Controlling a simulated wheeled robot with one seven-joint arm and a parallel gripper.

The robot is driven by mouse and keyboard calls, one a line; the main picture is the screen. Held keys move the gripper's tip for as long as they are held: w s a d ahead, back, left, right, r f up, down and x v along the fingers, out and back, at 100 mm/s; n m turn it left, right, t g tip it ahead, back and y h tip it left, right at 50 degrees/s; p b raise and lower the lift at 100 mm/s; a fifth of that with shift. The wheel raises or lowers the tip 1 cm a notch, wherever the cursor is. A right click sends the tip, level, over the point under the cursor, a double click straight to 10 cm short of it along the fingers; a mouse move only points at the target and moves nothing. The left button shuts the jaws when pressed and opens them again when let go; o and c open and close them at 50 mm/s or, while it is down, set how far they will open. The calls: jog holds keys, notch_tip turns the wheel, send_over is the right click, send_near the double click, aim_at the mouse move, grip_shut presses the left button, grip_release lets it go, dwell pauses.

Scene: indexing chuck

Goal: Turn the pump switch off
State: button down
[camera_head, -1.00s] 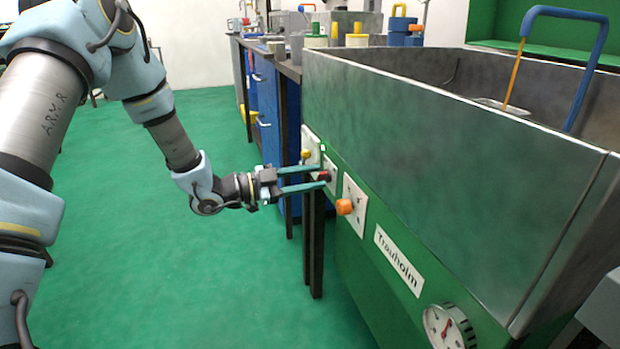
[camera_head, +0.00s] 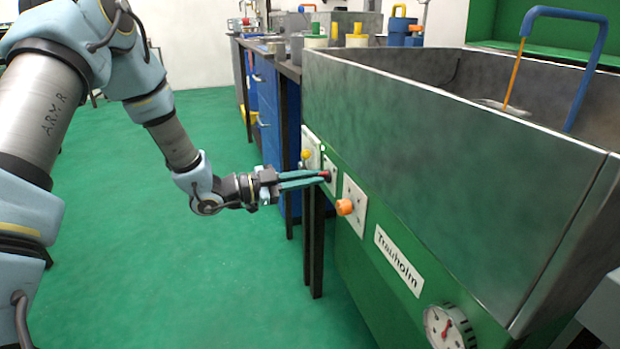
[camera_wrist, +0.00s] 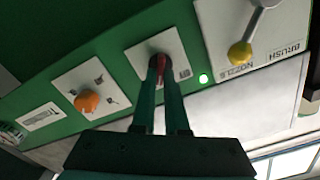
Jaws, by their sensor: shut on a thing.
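The pump switch appears to be the small red knob (camera_head: 326,176) on a white plate on the front of the green machine. In the wrist view the red knob (camera_wrist: 160,66) sits between the tips of my gripper (camera_wrist: 163,80), partly hidden by them. My gripper (camera_head: 322,178) is shut on the red knob, its two green fingers close together. Any label on this knob's plate is too small or hidden to read. A small green light (camera_wrist: 204,78) glows beside the plate.
An orange knob (camera_head: 344,207) is on the plate to the right. A yellow-tipped lever (camera_wrist: 240,53) on a plate marked BRUSH and NOZZLE is on the other side. A gauge (camera_head: 449,327) and steel basin (camera_head: 450,150) are nearby. The green floor at left is clear.

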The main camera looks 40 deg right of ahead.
jog(key=shift+w+d+n+p, duration=0.1)
jog(key=shift+w+n+p, duration=0.05)
jog(key=shift+n+p, duration=2.45)
jog(key=shift+w+n+p, duration=0.15)
jog(key=shift+n+p, duration=1.55)
jog(key=shift+n, duration=1.7)
jog(key=c, duration=0.9)
grip_release()
jog(key=shift+c, duration=0.2)
